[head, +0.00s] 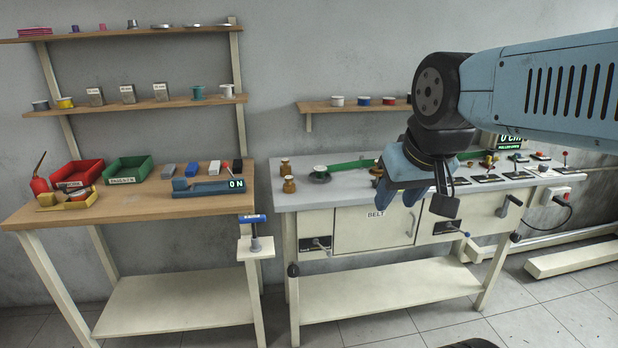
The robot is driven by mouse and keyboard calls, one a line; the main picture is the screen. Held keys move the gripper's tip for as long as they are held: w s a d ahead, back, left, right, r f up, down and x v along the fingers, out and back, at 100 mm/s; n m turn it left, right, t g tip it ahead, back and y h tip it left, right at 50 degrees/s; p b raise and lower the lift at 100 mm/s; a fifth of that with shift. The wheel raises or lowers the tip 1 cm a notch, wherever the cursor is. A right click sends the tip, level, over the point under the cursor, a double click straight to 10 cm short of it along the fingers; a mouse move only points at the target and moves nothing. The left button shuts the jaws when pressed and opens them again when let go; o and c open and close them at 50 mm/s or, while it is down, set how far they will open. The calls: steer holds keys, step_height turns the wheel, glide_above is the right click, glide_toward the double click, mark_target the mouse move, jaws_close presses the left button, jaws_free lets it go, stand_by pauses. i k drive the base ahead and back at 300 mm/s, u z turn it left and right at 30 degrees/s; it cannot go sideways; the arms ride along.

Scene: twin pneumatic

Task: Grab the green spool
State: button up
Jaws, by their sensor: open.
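A small dark green spool (198,92) stands upright on the lower shelf (140,106) above the wooden bench at the left. My gripper (414,198) is open and empty, hanging at the right of the picture in front of the grey-topped cabinet bench. It is far to the right of the green spool and lower than it, and not touching it. My gripper hides part of the cabinet's top.
A white spool (227,91) stands just right of the green one, and a small labelled block (160,92) to its left. A shelf post (238,90) rises close by. Red (77,174) and green trays (128,169) sit on the wooden bench (140,205) below.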

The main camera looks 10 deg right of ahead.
mark_target(319, 169)
steer(key=z, duration=0.1)
steer(key=i, duration=0.95)
steer(key=u, duration=0.05)
